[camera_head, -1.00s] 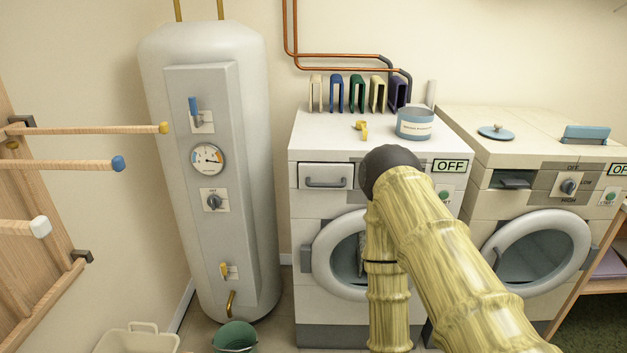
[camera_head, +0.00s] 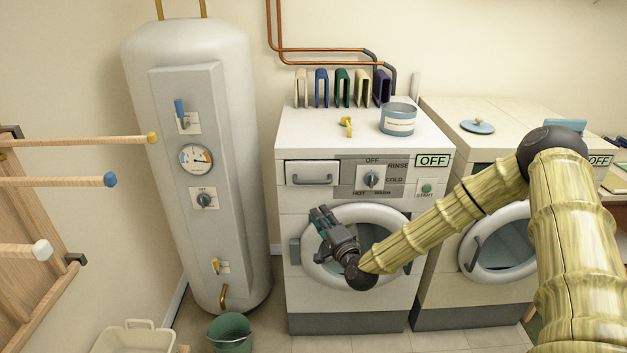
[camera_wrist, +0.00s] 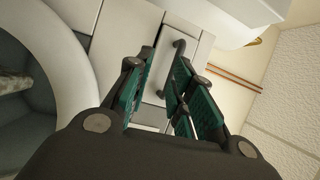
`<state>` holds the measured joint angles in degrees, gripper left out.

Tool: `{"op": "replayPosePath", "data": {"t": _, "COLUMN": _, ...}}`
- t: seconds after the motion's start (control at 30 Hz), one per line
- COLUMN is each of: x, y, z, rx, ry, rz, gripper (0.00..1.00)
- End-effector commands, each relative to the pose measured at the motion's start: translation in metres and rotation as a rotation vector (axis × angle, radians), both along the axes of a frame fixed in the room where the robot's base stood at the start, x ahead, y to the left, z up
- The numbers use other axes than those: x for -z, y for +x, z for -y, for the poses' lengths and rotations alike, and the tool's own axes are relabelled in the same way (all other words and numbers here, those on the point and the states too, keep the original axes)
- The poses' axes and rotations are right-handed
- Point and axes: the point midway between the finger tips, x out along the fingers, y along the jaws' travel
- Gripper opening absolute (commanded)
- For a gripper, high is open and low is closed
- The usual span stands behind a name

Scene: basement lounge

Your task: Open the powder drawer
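The powder drawer (camera_head: 300,180) is a white panel at the top left of the left washer's front, with a grey bar handle (camera_head: 313,181). Its front looks flush with the washer. My gripper (camera_head: 322,217) is in front of the washer, below the drawer and near the upper left of the round door. In the wrist view, the dark drawer handle (camera_wrist: 179,46) lies beyond my gripper's fingertips (camera_wrist: 163,75). The fingers are apart with nothing between them, and the handle is not in their grasp. The fingers hide part of the drawer front.
The washer's round door (camera_head: 320,272) is close to my gripper. A dial (camera_head: 371,178) sits right of the drawer. A water heater (camera_head: 190,90) stands to the left. A blue-grey tin (camera_head: 398,120) and a yellow item (camera_head: 347,126) lie on the washer top.

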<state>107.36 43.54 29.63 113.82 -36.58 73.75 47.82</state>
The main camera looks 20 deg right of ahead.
Motion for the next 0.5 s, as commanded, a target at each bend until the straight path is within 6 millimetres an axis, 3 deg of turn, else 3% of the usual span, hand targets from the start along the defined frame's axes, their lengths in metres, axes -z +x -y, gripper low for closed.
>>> {"op": "replayPosePath", "data": {"t": 0.03, "x": -0.014, "y": 0.006, "z": 0.01, "rx": 0.016, "ry": 0.021, "rz": 0.03, "gripper": 0.23}}
{"op": "replayPosePath", "data": {"t": 0.13, "x": -0.028, "y": 0.011, "z": 0.02, "rx": 0.029, "ry": 0.049, "rz": 0.066, "gripper": 0.23}}
{"op": "replayPosePath", "data": {"t": 0.33, "x": -0.037, "y": 0.026, "z": 0.022, "rx": 0.033, "ry": 0.058, "rz": 0.08, "gripper": 0.23}}
{"op": "replayPosePath", "data": {"t": 0.5, "x": -0.042, "y": 0.051, "z": 0.018, "rx": 0.033, "ry": 0.055, "rz": 0.079, "gripper": 0.23}}
